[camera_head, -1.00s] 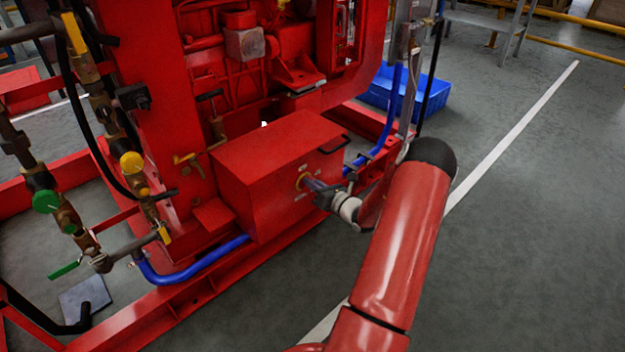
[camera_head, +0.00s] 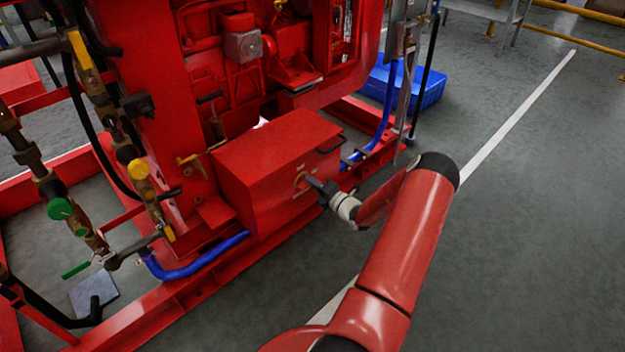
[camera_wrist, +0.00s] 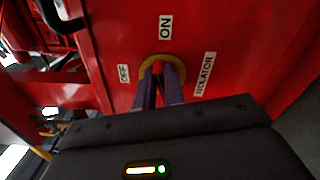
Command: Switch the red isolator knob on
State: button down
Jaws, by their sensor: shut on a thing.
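The red isolator knob (camera_wrist: 158,69) sits in a yellow ring (camera_wrist: 146,66) on the front of a red box (camera_head: 262,160). In the wrist view only a little red of the knob shows between my fingers. An "ON" label (camera_wrist: 166,27) is above the ring, an "OFF" label (camera_wrist: 124,73) to its left and an "ISOLATOR" label (camera_wrist: 205,74) to its right. My gripper (camera_wrist: 160,82) is shut on the knob, its fingers reaching into the ring. In the head view my gripper (camera_head: 308,181) meets the box front, and the knob is hidden there.
The red pumpset frame rail (camera_head: 205,290) runs below the box. A blue hose (camera_head: 200,262) passes at the left of the box. A blue crate (camera_head: 408,82) stands behind. The grey floor at the right is clear.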

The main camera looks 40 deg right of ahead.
jog(key=shift+d+f+m+p, duration=0.15)
jog(key=shift+m+p, duration=0.25)
jog(key=shift+m, duration=1.1)
jog(key=shift+f, duration=0.1)
jog(key=c, duration=1.5)
grip_release()
jog(key=s, duration=0.7)
jog(key=shift+s+d, duration=0.25)
jog(key=shift+s, duration=0.15)
